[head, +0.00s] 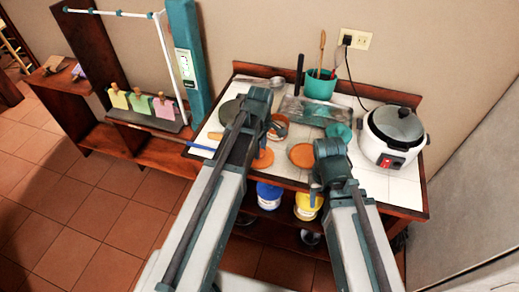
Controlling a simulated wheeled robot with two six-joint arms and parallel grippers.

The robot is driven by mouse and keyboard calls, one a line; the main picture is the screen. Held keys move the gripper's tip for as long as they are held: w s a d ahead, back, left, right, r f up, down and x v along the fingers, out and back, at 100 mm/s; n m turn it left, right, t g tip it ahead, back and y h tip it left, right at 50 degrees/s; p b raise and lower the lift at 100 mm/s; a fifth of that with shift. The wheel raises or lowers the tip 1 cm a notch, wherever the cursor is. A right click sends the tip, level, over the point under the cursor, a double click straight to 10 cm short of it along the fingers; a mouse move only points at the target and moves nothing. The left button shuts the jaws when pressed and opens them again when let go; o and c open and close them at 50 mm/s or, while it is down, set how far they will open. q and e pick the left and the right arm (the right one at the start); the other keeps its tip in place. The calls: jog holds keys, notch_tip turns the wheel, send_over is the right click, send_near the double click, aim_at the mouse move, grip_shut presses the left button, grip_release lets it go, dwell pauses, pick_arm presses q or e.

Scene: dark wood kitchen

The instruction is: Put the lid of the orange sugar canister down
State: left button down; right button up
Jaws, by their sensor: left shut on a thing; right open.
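My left gripper (273,127) is over the counter, mostly hidden by its own arm. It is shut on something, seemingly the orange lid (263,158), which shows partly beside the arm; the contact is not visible. An orange disc (302,155) lies to the right of it, between my two arms. A small pale container with an orange-brown rim (280,122) shows just beyond the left wrist; I cannot tell if it is the sugar canister. My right gripper (325,188) is open over the right part of the counter, its fingers largely hidden by the wrist.
A white rice cooker (391,135) stands at the right. Blue (269,195) and yellow (308,206) containers sit on the shelf below. White tiles (372,184) at the front right are clear.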

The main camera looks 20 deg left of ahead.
pick_arm(q)
jog(key=shift+f, duration=0.25)
jog(key=c, duration=0.5)
grip_release()
jog(key=shift+r, duration=0.1)
jog(key=shift+r, duration=0.1)
notch_tip(320, 180, up, 12)
jog(key=p, duration=1.3)
jog(key=s+d+m, duration=0.3)
jog(key=s+m, duration=0.1)
jog(key=m, duration=0.2)
jog(key=s+d+m, duration=0.4)
jog(key=s+m, duration=0.1)
jog(key=m, duration=0.1)
jog(key=s+d+m+y, duration=0.1)
jog(key=s+d+m, duration=0.2)
jog(key=s+m, duration=0.2)
jog(key=shift+s+d+r+m, duration=0.2)
jog(key=shift+d+m, duration=0.15)
jog(key=shift+m, duration=0.35)
